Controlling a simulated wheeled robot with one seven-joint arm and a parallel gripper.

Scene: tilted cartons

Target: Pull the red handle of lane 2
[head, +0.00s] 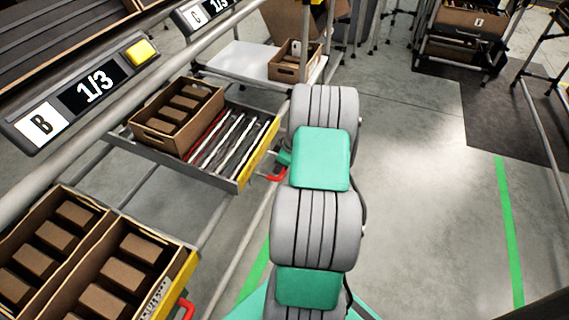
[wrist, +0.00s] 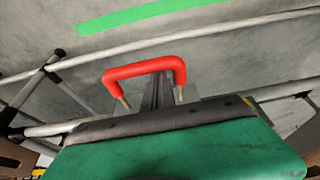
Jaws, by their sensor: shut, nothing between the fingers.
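A red U-shaped handle (head: 278,174) shows beside my arm in the head view, below the yellow front edge of a roller lane (head: 259,155). In the wrist view a red handle (wrist: 145,69) lies just beyond the green gripper body. My gripper (wrist: 158,76) is shut and empty, its dark fingers showing between the handle's two legs. I cannot tell whether they touch the bar. In the head view my arm hides most of the gripper. A second red handle (head: 186,308) is at the bottom left. No lane numbers are readable on the handles.
The roller lane holds a carton (head: 180,113) of brown boxes at its left. Another carton (head: 130,275) with boxes stands at the lower left. Floor to the right is open.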

